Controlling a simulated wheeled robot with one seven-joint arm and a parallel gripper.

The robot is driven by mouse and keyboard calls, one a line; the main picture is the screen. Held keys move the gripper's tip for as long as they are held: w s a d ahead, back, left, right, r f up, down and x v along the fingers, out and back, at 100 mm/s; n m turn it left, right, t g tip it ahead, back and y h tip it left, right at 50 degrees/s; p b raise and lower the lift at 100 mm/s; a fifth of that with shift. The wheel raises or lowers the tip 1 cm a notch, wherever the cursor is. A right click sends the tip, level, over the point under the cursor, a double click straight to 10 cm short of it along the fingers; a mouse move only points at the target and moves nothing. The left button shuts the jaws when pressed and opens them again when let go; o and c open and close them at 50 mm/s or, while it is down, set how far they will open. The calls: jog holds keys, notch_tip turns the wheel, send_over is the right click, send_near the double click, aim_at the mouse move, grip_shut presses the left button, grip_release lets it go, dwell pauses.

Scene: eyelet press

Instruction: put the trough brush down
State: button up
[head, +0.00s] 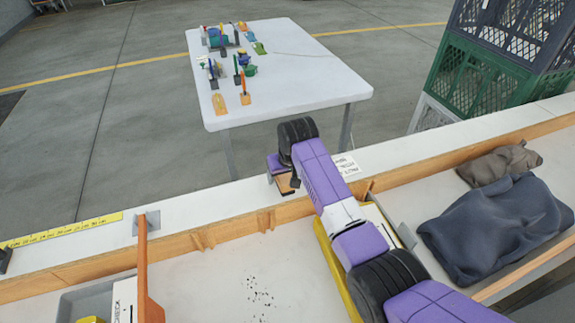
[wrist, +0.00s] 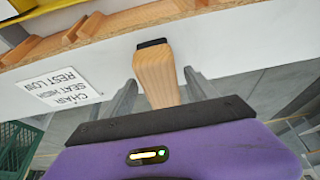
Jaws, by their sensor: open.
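The trough brush (wrist: 156,75), a pale wooden handle with a black end, lies between the fingers of my gripper (wrist: 160,82) in the wrist view. The jaws are open, with a finger on each side of the wood. In the head view a small part of the brush (head: 286,184) shows under my purple hand, over the white ledge behind the wooden rail. My arm hides most of it there. I cannot tell whether the brush fully rests on the ledge.
A printed card (head: 346,166) lies on the ledge beside the brush. The wooden rail (head: 230,232) edges the bench. Dark specks (head: 258,292) dot the bench floor. A dark cloth (head: 495,225) lies right. Beyond stand a white table (head: 300,80) with several tools and stacked crates (head: 480,85).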

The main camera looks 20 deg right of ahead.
jog(key=v, duration=0.9)
jog(key=shift+s+r, duration=0.15)
jog(key=shift+r, duration=0.2)
jog(key=w+r+t, duration=0.5)
jog(key=w+r, duration=0.1)
jog(key=r, duration=0.1)
jog(key=s+f+t, duration=0.1)
jog(key=s+t, duration=0.1)
jog(key=s, duration=2.6)
jog(key=s+f+t, duration=0.2)
jog(key=s+t, duration=0.1)
jog(key=s, duration=2.5)
jog(key=shift+f, duration=0.35)
